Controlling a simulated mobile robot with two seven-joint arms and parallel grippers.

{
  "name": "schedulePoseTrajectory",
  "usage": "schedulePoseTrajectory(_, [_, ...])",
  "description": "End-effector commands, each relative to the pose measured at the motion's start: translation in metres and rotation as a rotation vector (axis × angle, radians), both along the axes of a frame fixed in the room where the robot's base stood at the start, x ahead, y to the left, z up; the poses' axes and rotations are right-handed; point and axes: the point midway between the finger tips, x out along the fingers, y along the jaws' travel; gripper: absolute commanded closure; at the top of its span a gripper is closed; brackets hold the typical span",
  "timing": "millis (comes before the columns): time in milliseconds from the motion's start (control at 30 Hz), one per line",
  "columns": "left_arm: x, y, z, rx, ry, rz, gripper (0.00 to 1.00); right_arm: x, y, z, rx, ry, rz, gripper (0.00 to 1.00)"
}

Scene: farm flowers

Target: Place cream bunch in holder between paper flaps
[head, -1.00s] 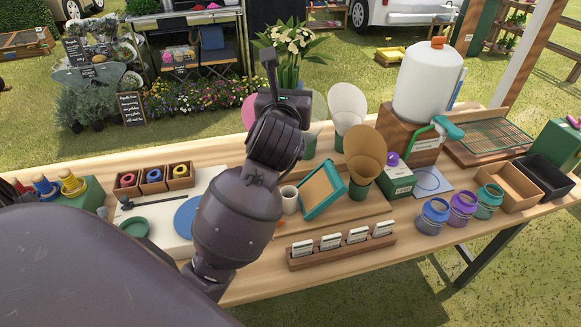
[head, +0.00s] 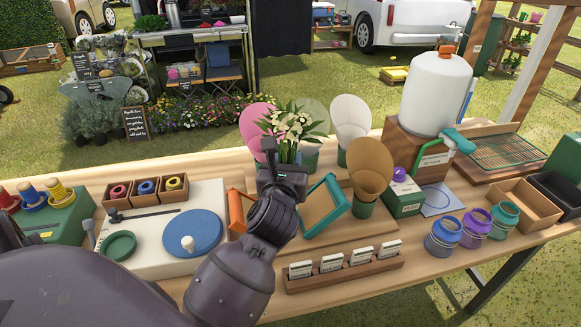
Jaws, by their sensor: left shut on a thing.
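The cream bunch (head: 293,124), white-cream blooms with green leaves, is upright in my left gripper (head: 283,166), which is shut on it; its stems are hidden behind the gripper. Holders with paper flaps stand at the back: pink paper (head: 256,119), pale green paper (head: 315,116), white paper (head: 350,113) and, nearer, brown paper (head: 369,163) in a green holder (head: 363,209). The bunch overlaps the pink and pale green papers in the head view; I cannot tell whether it is between any flaps. My right gripper is not in view.
A teal frame (head: 327,207) leans just right of my left gripper, and an orange frame (head: 236,211) stands left of it. A wooden card rack (head: 345,270) lies in front. A white water tank (head: 436,94) and glass jars (head: 443,236) are at right.

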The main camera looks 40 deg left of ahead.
Motion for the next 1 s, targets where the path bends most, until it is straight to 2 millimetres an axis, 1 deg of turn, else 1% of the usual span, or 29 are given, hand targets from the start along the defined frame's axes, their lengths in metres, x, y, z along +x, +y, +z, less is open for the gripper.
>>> schedulePoseTrajectory(33, [0.0, 0.0, -0.011, -0.001, 0.007, 0.001, 0.97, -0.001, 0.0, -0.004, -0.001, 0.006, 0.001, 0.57])
schedulePoseTrajectory(67, [0.0, 0.0, -0.012, -0.001, 0.005, 0.0, 0.97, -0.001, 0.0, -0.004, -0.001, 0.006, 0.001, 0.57])
schedulePoseTrajectory(300, [0.0, 0.0, -0.01, -0.001, 0.0, -0.001, 0.97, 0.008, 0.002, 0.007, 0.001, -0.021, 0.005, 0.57])
schedulePoseTrajectory(533, [0.0, 0.0, -0.015, 0.0, 0.001, 0.0, 0.97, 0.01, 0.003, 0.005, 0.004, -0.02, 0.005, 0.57])
schedulePoseTrajectory(567, [0.0, 0.0, -0.016, 0.0, 0.001, 0.0, 0.7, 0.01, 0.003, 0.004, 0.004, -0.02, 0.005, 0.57])
schedulePoseTrajectory(700, [0.0, 0.0, -0.015, 0.0, 0.001, 0.0, 0.49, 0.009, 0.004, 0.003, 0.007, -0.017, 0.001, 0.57])
schedulePoseTrajectory(733, [0.0, 0.0, -0.015, 0.0, 0.001, 0.0, 0.45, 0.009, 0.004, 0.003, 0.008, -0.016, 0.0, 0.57])
schedulePoseTrajectory(1000, [0.0, 0.0, -0.014, 0.0, 0.0, 0.0, 0.45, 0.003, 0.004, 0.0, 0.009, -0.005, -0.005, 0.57])
